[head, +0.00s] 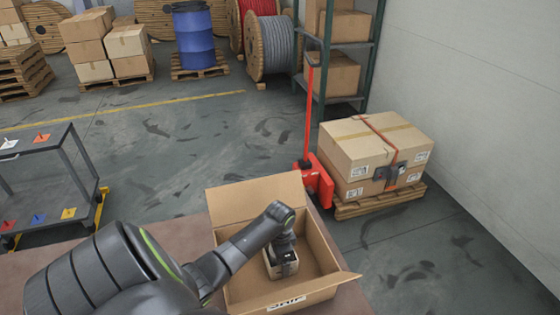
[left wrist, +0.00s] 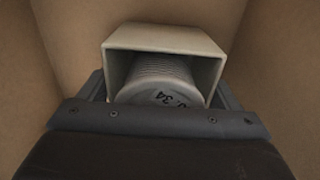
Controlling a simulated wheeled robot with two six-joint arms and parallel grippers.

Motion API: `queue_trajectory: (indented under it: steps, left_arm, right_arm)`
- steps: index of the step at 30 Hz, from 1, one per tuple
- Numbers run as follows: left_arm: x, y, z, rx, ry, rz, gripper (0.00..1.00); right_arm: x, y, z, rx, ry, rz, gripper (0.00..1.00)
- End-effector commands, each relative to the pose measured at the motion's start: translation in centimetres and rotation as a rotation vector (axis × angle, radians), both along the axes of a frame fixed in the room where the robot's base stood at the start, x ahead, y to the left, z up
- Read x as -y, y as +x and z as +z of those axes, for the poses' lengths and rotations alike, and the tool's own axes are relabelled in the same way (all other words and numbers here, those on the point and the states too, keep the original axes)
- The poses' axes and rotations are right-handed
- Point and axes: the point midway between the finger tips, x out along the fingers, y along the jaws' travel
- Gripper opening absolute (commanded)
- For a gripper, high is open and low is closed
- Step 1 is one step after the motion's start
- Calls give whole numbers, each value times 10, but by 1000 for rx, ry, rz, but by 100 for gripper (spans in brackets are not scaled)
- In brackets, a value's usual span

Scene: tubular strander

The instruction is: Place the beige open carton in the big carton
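The big carton (head: 323,240) stands on the brown table with its flaps spread open. The beige open carton (head: 290,268) is inside it, towards its middle; my left gripper (head: 283,252) reaches down to it from above. In the left wrist view, the beige open carton (left wrist: 165,38) sits between the two fingers of my left gripper (left wrist: 162,88), which lie close against its sides. A grey ribbed cylinder (left wrist: 160,82) with dark markings lies in its open end. Whether the beige carton touches the big carton's floor is unclear. My right gripper is not in view.
The big carton's walls surround my left gripper closely. Beyond the table are a red pallet jack (head: 313,175), taped cartons (head: 365,145) on a pallet, and a dark cart (head: 40,170) at left. The floor between them is clear.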

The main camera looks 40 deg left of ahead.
Motion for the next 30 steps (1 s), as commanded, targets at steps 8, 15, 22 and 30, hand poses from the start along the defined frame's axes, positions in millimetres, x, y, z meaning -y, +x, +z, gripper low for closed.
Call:
queue_trajectory:
  steps: [8, 15, 22, 30]
  left_arm:
    - [0, 0, 0, 0, 0, 0, 100]
    - [-1, 1, 12, 3, 1, -1, 100]
    - [-1, 1, 50, 4, 4, -2, 100]
    - [-1, 1, 101, 4, 3, -1, 100]
  right_arm:
    - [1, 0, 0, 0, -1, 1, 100]
    - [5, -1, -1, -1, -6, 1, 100]
    - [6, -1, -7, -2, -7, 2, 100]
    - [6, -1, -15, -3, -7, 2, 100]
